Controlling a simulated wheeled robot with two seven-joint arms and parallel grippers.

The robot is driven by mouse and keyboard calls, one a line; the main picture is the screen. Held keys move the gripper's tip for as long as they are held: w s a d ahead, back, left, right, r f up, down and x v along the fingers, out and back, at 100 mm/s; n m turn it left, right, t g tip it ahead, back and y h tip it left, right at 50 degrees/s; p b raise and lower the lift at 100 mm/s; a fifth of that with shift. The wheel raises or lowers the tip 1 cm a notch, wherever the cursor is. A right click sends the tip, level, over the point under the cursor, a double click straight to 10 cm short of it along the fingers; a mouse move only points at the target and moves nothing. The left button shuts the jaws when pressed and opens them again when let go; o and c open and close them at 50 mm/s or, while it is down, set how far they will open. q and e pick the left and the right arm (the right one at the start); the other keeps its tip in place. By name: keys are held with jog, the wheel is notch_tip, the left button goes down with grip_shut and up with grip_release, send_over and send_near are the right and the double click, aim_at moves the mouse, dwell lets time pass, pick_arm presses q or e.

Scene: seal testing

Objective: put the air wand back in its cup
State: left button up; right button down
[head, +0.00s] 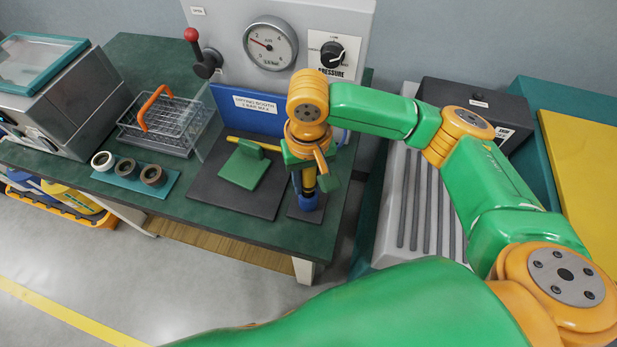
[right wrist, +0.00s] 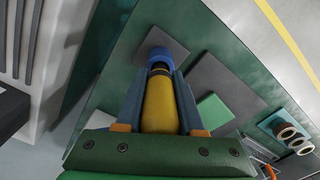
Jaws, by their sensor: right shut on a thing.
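My right gripper (head: 308,185) points down near the right front of the green bench. It is shut on the yellow air wand (right wrist: 158,105), which lies between the two fingers in the right wrist view. A short yellow part of the wand (head: 309,178) shows in the head view. The blue cup (head: 308,202) stands on a dark square base directly below. In the right wrist view the cup (right wrist: 168,53) lies just beyond the wand's dark end. I cannot tell whether that end is inside the cup or just above it. My left gripper is not in view.
Left of the cup, a dark mat (head: 207,188) carries a green plate and block (head: 243,168). A blue sign panel (head: 250,112) and grey gauge panel (head: 225,35) stand behind. Rings on a teal tray (head: 162,189) and a wire basket (head: 190,122) are farther left.

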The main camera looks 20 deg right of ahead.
jog(key=shift+f, duration=0.45)
jog(key=shift+c, duration=2.2)
grip_release()
notch_tip(320, 180, up, 11)
jog(key=p, duration=1.4)
jog(key=shift+f+p, duration=0.1)
jog(key=shift+p, duration=0.2)
jog(key=shift+f, duration=0.1)
